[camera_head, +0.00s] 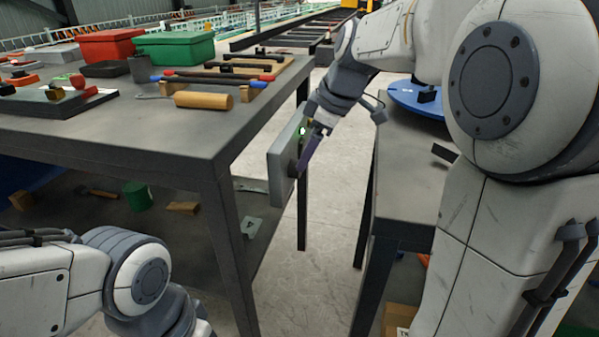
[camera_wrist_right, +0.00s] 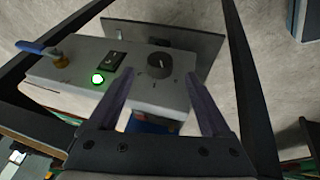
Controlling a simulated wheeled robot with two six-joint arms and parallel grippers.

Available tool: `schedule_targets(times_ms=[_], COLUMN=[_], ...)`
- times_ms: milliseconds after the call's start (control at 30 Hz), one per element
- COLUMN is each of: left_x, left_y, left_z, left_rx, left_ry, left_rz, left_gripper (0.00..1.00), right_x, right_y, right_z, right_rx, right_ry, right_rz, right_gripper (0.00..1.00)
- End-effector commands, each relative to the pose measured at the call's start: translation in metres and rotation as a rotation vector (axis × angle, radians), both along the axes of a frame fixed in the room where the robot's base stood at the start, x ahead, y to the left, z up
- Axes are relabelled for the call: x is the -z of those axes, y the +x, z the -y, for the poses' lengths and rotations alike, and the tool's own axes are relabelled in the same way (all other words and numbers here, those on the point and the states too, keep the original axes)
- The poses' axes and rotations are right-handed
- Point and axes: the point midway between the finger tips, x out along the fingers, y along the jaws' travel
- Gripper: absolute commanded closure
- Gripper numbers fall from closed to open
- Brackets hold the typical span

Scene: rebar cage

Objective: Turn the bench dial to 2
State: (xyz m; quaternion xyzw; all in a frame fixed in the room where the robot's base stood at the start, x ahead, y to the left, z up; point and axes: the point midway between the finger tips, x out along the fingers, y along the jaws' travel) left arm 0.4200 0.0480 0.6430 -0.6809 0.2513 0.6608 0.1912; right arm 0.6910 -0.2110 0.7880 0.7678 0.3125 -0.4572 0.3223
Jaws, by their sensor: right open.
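The bench dial (camera_wrist_right: 159,65) is a dark round knob on the face of a grey control box (camera_wrist_right: 75,72). A small light mark shows on the knob, with tick marks around it; I cannot read the numbers. My right gripper (camera_wrist_right: 159,74) is open in the right wrist view, its two fingers apart on either side of the dial's line, and I cannot tell whether they touch it. In the head view the control box (camera_head: 281,168) hangs at the bench's end, and the right gripper (camera_head: 307,150) is close to its face, hiding the dial. My left gripper is out of view.
The box also has a lit green button (camera_wrist_right: 98,79), a black rocker switch (camera_wrist_right: 111,61) and a blue-handled lever (camera_wrist_right: 38,50). The bench top (camera_head: 190,125) holds tools and boxes. A second table (camera_head: 408,150) with a blue disc (camera_head: 410,98) stands right, across a floor gap.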

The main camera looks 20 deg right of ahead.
Motion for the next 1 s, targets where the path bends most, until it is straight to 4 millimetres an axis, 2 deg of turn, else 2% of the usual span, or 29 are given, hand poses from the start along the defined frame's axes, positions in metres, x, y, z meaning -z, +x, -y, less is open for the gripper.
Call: schedule_targets(times_ms=[33,100,300,700,733,767,800,933,1000], left_x=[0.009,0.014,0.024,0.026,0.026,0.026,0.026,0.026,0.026], left_y=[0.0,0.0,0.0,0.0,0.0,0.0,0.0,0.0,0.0], left_z=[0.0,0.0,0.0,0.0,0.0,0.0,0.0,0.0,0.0], left_rx=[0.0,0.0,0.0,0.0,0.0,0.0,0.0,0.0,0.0], left_ry=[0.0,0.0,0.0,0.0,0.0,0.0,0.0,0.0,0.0], left_rz=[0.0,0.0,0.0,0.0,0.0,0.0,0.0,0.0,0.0], left_gripper=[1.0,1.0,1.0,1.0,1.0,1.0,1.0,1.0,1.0], right_x=[0.015,0.027,0.049,0.055,0.055,0.055,0.055,0.055,0.055], right_y=[0.004,0.009,0.019,0.023,0.023,0.023,0.023,0.023,0.023], right_z=[-0.003,-0.005,-0.01,-0.012,-0.012,-0.011,-0.011,-0.011,-0.009], right_rx=[-0.001,-0.001,-0.001,0.001,0.001,0.001,0.001,0.002,0.002], right_ry=[0.001,0.001,0.0,0.001,0.0,0.001,0.001,0.0,0.002], right_rz=[-0.004,-0.004,-0.002,-0.001,-0.002,-0.001,-0.001,-0.002,-0.002], right_gripper=[0.18,0.18,0.18,0.18,0.22,0.33,0.48,0.98,1.0])
